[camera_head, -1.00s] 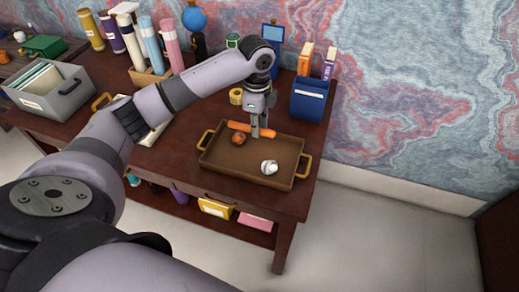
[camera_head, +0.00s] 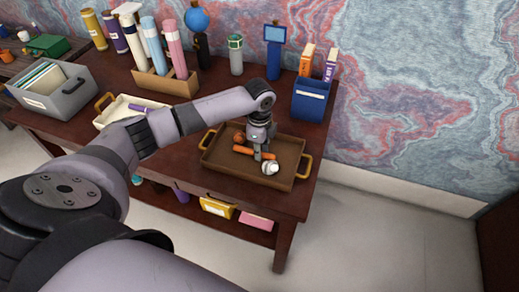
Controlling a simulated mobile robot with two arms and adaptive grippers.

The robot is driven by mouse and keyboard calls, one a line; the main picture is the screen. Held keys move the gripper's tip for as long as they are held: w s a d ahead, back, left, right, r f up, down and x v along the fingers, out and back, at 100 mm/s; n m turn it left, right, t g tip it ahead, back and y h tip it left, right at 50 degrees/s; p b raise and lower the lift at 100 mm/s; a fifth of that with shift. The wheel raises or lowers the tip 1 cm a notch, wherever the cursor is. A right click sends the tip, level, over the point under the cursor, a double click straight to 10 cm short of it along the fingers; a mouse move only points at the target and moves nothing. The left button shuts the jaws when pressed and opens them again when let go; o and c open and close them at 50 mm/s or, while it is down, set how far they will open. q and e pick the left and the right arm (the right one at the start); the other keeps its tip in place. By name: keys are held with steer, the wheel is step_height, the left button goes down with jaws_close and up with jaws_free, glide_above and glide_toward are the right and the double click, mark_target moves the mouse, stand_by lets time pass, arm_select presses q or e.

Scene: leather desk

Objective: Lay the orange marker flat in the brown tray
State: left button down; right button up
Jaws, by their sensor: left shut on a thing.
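The orange marker (camera_head: 243,150) lies level, low inside the brown tray (camera_head: 232,170); I cannot tell whether it touches the tray floor. My left gripper (camera_head: 258,158) points down over the tray and is shut on the marker near its middle, hiding that part of it. The tray has a brass handle at each end. In it are also a small brown round thing (camera_head: 239,137) behind the marker and a white and grey piece (camera_head: 270,168) in front, close to the gripper. My right gripper is not in view.
A blue box (camera_head: 309,104) with upright books stands behind the tray's right end. A cream tray (camera_head: 113,109) with a purple item lies to the left, partly behind my arm. A grey file box (camera_head: 60,95) and a wooden holder (camera_head: 166,84) with tall tubes stand farther left.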

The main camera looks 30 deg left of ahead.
arm_select(q)
steer(key=shift+f, duration=0.1)
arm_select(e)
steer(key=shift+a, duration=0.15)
arm_select(q)
steer(key=c, duration=1.5)
jaws_free()
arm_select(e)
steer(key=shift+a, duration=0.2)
arm_select(q)
steer(key=shift+r, duration=0.6)
step_height(320, 180, up, 11)
steer(key=shift+r+b, duration=0.1)
steer(key=shift+b, duration=0.3)
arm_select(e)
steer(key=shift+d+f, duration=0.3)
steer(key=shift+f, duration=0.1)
